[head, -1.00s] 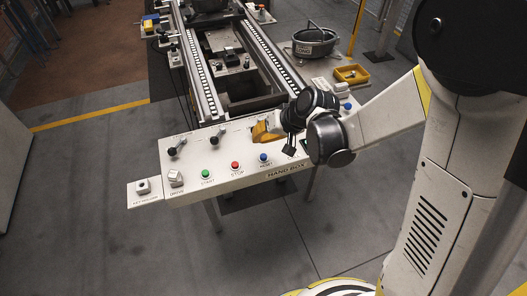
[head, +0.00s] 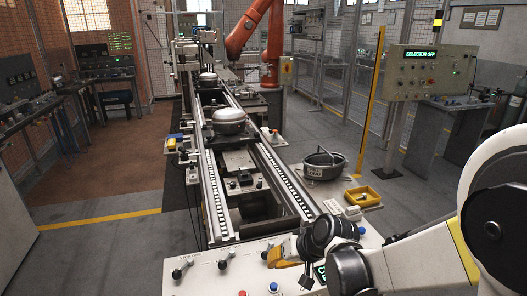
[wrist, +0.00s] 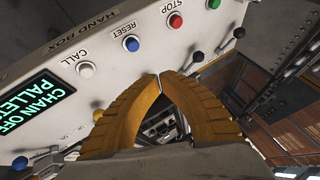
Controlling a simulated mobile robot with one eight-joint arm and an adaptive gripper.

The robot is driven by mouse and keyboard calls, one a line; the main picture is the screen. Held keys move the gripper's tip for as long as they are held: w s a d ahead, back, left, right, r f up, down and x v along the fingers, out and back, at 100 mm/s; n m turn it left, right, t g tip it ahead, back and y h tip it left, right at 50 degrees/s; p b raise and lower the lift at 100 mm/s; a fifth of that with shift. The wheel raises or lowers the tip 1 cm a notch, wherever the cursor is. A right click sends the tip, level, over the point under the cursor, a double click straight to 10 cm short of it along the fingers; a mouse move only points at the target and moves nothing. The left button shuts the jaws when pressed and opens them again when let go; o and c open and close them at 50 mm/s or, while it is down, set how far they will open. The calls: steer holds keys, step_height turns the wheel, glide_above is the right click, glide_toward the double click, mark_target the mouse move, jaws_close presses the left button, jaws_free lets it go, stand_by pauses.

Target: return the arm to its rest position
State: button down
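My gripper (head: 279,257) shows in the head view at the end of my white arm, over the far part of the hand box (head: 212,266). In the wrist view, its two yellow ribbed fingers (wrist: 158,76) curve together and their tips meet. Nothing shows between the tips. The hand box face fills the upper part of the wrist view, with a white call button (wrist: 85,69), a blue reset button (wrist: 131,43) and a red stop button (wrist: 175,20). I cannot tell the exact gap between gripper and panel.
A conveyor (head: 208,188) carrying a silver compressor part (head: 229,119) runs away behind the hand box. A black pan (head: 322,166) and yellow tray (head: 362,197) sit on its right. A panel (head: 425,72) reading "SELECTOR OFF" stands farther right. An orange robot arm (head: 247,30) is at the back.

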steer(key=s+d+r+t+h, duration=0.1)
steer(key=s+d+r+h, duration=0.1)
steer(key=s+d+r, duration=0.4)
steer(key=s+d+r+m+t+h, duration=0.1)
steer(key=s+d+r+h, duration=0.2)
steer(key=s+d+r, duration=0.3)
steer(key=shift+s+d+r, duration=0.2)
steer(key=shift+s+d, duration=1.4)
steer(key=shift+s, duration=1.25)
